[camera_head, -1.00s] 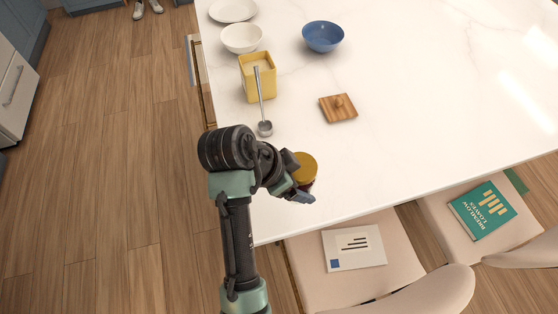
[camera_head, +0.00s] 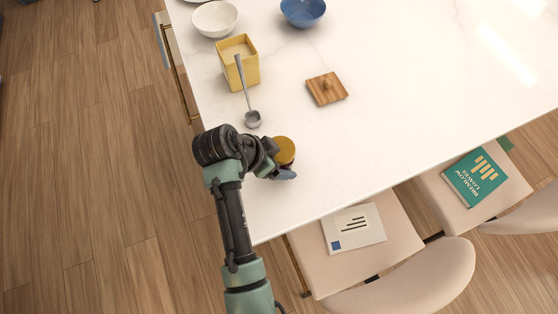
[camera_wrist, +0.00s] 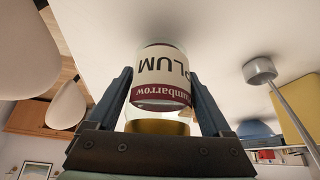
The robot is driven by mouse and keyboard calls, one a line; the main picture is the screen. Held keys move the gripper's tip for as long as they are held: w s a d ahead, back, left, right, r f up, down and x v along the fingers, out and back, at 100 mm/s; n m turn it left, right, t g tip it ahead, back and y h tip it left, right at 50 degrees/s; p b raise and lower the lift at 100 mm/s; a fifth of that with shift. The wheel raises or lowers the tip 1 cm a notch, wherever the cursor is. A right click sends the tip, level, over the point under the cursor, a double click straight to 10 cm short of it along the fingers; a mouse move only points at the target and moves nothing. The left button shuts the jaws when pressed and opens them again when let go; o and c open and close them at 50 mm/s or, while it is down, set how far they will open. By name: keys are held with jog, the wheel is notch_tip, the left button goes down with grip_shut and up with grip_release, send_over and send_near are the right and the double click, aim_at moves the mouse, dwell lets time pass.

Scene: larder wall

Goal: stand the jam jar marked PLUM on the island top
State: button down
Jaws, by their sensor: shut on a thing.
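The jam jar has a gold lid (camera_head: 284,147) and shows over the near left corner of the island top (camera_head: 330,155). In the wrist view the jar (camera_wrist: 162,80) carries a cream and dark red label reading PLUM, upside down in that picture. My gripper (camera_head: 283,168) is shut on the jar, with one finger on each side of it. The jar looks upright, its lid up and its base towards the island top. I cannot tell whether the base touches the surface. My wrist hides part of the jar in the head view.
A metal ladle (camera_head: 252,119) leans on an open yellow canister (camera_head: 240,75) just behind the jar. A wooden lid (camera_head: 327,89), a white bowl (camera_head: 214,19) and a blue bowl (camera_head: 303,12) stand farther back. Chairs hold a paper (camera_head: 354,229) and a teal book (camera_head: 474,178).

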jog(key=shift+f, duration=1)
jog(key=shift+f, duration=0.1)
grip_release()
